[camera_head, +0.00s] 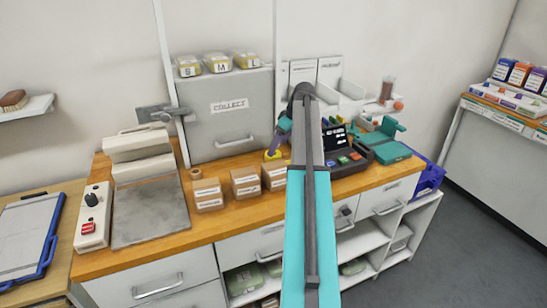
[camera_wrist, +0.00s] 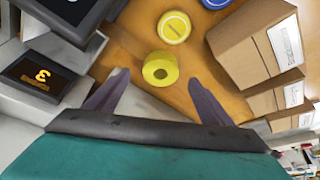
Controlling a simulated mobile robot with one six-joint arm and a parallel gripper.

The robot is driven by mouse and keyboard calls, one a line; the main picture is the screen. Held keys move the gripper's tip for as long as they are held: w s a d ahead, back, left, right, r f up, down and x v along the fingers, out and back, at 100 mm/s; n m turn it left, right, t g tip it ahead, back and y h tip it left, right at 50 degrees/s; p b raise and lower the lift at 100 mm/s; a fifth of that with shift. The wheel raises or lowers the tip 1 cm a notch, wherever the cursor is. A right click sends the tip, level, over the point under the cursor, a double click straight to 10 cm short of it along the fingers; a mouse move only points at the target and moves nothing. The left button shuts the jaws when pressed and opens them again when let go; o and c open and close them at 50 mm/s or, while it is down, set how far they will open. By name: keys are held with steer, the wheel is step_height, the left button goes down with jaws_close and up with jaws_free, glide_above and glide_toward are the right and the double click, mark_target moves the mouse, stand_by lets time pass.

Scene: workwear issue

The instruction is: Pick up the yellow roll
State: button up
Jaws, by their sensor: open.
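The yellow roll (camera_wrist: 160,69) is a short ring with a dark centre hole, on the wooden counter. In the wrist view my gripper (camera_wrist: 158,78) is open and empty, its two purple fingers spread on either side of the roll. The roll appears at about the level of the fingertips, not touching either; its exact distance from them is unclear. In the head view my gripper (camera_head: 278,145) is low over the counter behind the small boxes, and a bit of yellow shows at its tips. My arm hides part of this area.
Cardboard boxes (camera_wrist: 250,45) stand close to the right finger. A dark device with a lit display (camera_wrist: 42,75) is close on the left. A grey COLLECT cabinet (camera_head: 228,115) stands behind.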

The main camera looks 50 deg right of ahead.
steer(key=shift+p+x, duration=0.75)
steer(key=shift+x, duration=1.65)
steer(key=shift+w+a+r, duration=0.1)
steer(key=c, duration=1.2)
steer(key=shift+o, duration=0.2)
steer(key=shift+r, duration=0.1)
step_height(320, 180, up, 10)
steer(key=b, duration=0.2)
